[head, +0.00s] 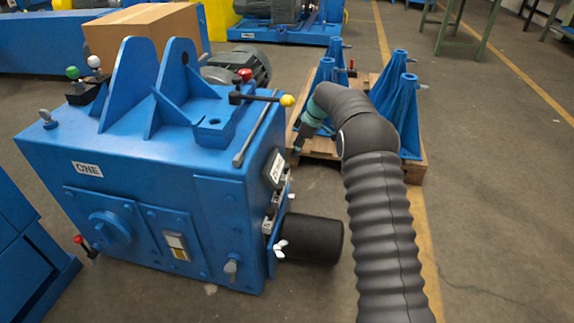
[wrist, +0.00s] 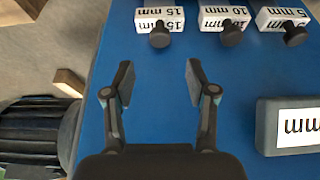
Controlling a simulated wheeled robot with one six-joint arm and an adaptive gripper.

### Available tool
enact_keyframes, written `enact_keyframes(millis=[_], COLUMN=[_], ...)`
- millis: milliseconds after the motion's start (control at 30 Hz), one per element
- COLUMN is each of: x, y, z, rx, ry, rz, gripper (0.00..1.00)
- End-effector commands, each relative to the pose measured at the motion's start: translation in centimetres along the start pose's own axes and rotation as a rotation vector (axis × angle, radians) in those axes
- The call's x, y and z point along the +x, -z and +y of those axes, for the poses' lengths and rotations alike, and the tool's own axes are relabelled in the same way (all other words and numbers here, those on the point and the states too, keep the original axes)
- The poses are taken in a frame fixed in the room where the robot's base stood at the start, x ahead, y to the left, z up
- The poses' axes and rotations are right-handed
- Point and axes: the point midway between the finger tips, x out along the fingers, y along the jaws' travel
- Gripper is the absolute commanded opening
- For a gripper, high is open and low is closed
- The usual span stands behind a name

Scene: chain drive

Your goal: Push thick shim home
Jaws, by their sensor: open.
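In the wrist view my gripper (wrist: 160,82) is open, with nothing between its fingers and blue surface behind them. In the head view the gripper (head: 298,147) hangs beside the right side of the blue machine (head: 140,150). Three pale blocks with black knobs stand in a row beyond the fingertips: the 15 mm block (wrist: 176,28), the 10 mm block (wrist: 212,18) and the 5 mm block (wrist: 272,19). The fingers are apart from them. I cannot tell how far in each block sits.
A grey block (wrist: 266,125) with a cut-off "mm" label lies right of the fingers. A black cylinder (head: 315,240) juts from the machine's right side. A yellow-knobbed lever (head: 268,98) is above. Blue stands (head: 398,105) are on a pallet (head: 418,172) behind my arm.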

Motion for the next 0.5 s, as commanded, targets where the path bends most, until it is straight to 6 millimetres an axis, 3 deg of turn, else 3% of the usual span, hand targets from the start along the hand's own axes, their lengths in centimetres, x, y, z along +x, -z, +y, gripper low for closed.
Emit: enact_keyframes(millis=[300,500], x=[5.9,8.3], y=[0.0,-0.1], z=[-0.1,0.0], rx=[0.001,0.001], ry=[0.002,0.000], rz=[-0.001,-0.001], gripper=[0.57,0.57])
